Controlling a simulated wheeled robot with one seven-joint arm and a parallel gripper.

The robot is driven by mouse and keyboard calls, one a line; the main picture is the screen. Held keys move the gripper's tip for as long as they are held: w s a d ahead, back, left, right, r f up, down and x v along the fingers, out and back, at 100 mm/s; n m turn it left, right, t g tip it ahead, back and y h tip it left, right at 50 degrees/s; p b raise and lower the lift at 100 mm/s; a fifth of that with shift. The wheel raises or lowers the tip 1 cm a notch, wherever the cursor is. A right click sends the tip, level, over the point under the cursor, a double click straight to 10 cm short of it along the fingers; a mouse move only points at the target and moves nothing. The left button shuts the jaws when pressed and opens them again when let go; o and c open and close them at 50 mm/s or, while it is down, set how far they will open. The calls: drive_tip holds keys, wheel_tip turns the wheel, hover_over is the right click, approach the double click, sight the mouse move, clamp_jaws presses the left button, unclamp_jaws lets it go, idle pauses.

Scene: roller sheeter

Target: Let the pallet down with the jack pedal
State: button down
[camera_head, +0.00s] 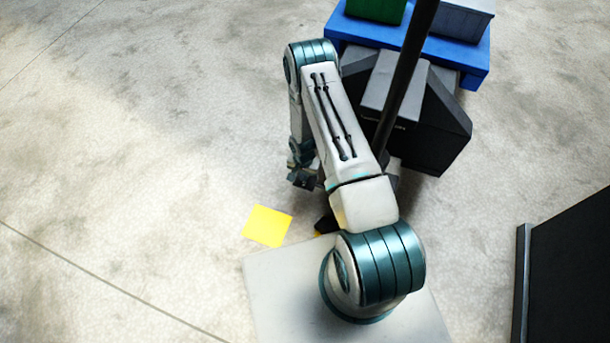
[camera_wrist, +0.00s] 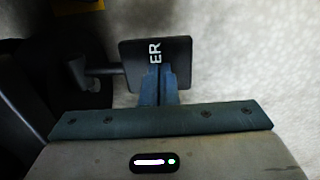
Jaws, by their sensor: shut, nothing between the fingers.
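The jack pedal (camera_wrist: 130,50) is a black plate with the white letters "ER" showing, in the wrist view; a dark stem joins its left side. My gripper (camera_wrist: 160,72) is shut and empty, its blue-grey fingertips in front of the plate's lower middle and covering part of it. I cannot tell whether they touch it. In the head view my gripper (camera_head: 303,181) points down, left of the jack. The dark pallet jack (camera_head: 436,135) stands behind my arm, partly hidden. The blue pallet (camera_head: 475,68) is at the jack's far end; its height above the floor is unclear.
A green crate (camera_head: 375,10) and a grey crate (camera_head: 461,20) stand on the pallet. A black pole (camera_head: 411,65) rises from the jack. A yellow square (camera_head: 267,226) lies on the floor. A black box-like thing (camera_head: 570,275) stands at lower right. The floor at left is clear.

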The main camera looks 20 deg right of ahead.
drive_tip(key=shift+w+a+f+g+h+b, duration=0.2)
drive_tip(key=shift+f+g+h+b, duration=0.25)
drive_tip(key=shift+f+b, duration=0.6)
drive_tip(key=shift+w+a+f+g+h+b, duration=0.15)
drive_tip(key=shift+f+g+h+b, duration=0.35)
drive_tip(key=shift+b, duration=0.75)
drive_tip(key=shift+s+f, duration=0.15)
drive_tip(key=shift+f, duration=0.4)
drive_tip(key=shift+d+f+b, duration=0.1)
drive_tip(key=shift+b, duration=0.2)
idle(0.4)
drive_tip(key=a+p+v, duration=0.1)
drive_tip(key=p+v, duration=0.4)
drive_tip(key=v, duration=0.9)
drive_tip(key=shift+w+a+p, duration=0.15)
drive_tip(key=shift+w+p, duration=0.15)
drive_tip(key=shift+p, duration=0.05)
